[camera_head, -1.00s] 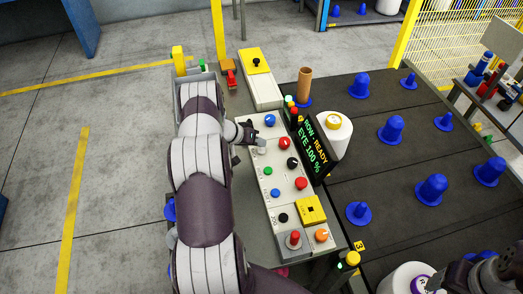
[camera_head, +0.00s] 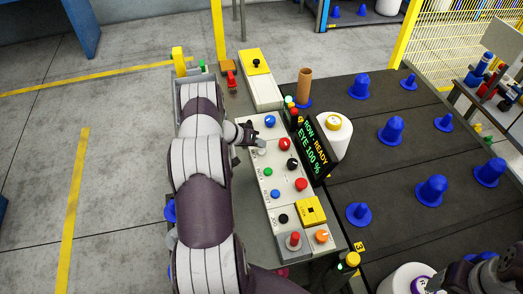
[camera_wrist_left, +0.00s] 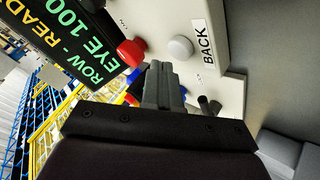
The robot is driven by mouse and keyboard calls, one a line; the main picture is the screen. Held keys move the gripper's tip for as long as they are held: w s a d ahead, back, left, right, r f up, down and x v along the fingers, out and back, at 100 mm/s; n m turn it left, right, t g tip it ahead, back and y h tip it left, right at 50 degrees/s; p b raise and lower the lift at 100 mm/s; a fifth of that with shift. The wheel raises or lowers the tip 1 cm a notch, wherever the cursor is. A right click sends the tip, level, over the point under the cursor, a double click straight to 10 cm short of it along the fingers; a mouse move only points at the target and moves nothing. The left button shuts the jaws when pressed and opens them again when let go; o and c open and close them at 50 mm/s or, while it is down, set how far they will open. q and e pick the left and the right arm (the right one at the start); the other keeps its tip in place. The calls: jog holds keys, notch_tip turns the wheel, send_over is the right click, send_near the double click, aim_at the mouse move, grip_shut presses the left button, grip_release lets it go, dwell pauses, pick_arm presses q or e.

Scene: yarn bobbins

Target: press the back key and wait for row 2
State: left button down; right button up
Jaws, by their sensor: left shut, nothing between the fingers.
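The back key is a round pale grey button (camera_wrist_left: 180,48) beside a white BACK label (camera_wrist_left: 205,44) on the light panel in the left wrist view. In the head view my left gripper (camera_head: 252,133) is over the upper left part of the control panel (camera_head: 277,207), close to this key. Its fingers are shut and empty; in the left wrist view the fingertips (camera_wrist_left: 158,70) are beside the key, with no contact visible. The display (camera_head: 313,146) reads ROW - READY and EYE 100 %. My right gripper is not clearly seen.
A red knob (camera_head: 285,144), a blue knob (camera_head: 270,121) and a black knob (camera_head: 292,164) are close by on the panel. A white bobbin (camera_head: 334,137) stands behind the display. Blue cone holders (camera_head: 391,129) stand on the dark deck to the right.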

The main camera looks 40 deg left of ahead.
dwell(0.7)
pick_arm(q)
jog(key=shift+f, duration=0.4)
jog(key=shift+f+b, duration=0.5)
jog(key=shift+b, duration=0.05)
dwell(0.4)
dwell(0.4)
jog(key=shift+r+p, duration=0.85)
jog(key=shift+r, duration=0.05)
